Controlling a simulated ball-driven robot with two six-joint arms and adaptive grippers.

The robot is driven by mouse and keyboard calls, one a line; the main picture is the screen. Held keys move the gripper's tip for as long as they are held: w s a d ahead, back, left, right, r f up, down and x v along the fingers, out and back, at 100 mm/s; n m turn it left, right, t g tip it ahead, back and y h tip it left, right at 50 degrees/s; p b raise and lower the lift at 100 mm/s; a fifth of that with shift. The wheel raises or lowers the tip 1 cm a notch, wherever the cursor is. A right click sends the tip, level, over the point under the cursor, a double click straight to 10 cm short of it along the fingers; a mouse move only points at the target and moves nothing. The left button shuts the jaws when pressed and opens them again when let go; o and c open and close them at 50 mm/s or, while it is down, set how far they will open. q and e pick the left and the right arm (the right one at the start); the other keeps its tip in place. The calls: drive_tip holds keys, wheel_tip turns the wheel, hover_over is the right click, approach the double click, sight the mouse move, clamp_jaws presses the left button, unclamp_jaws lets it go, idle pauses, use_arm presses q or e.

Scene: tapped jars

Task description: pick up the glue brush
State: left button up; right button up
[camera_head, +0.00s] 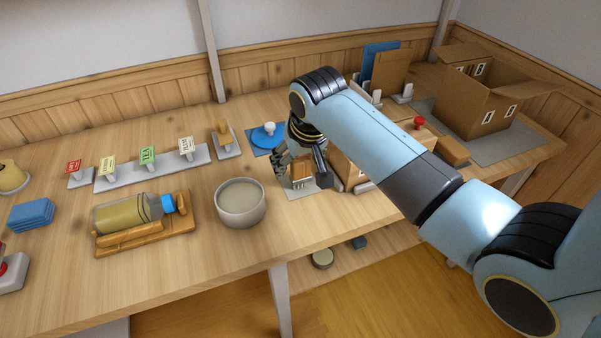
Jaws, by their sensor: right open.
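My right gripper (302,170) reaches down over the table, right of the grey bowl. It is open, with one finger on each side of a small brown piece with a pale lower end, which looks like the glue brush (299,173). The brush is at a light grey plate (298,194) near the table's front edge. The gripper hides part of it, and I cannot tell whether the fingers touch it. My left gripper is not in view.
A grey bowl (240,212) stands just left of the gripper. Label stamps (148,158) stand behind. A blue disc with a white knob (267,136) is behind the gripper. An open cardboard box (478,98) stands at the right.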

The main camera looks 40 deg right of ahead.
sight(298, 167)
drive_tip(key=x, duration=0.5)
drive_tip(key=shift+d+f, duration=0.15)
drive_tip(key=shift+d, duration=0.2)
drive_tip(key=shift+c, duration=0.2)
drive_tip(key=c, duration=1.2)
drive_tip(key=shift+r, duration=0.2)
drive_tip(key=shift+c, duration=0.2)
drive_tip(key=shift+r, duration=0.3)
drive_tip(key=v, duration=0.4)
drive_tip(key=shift+w+d, duration=0.1)
drive_tip(key=shift+d, duration=0.05)
drive_tip(key=s+r, duration=0.6)
drive_tip(key=s, duration=0.4)
drive_tip(key=shift+s+a+r+p, duration=0.2)
drive_tip(key=shift+s+a+p, duration=0.05)
drive_tip(key=shift+a+p, duration=0.2)
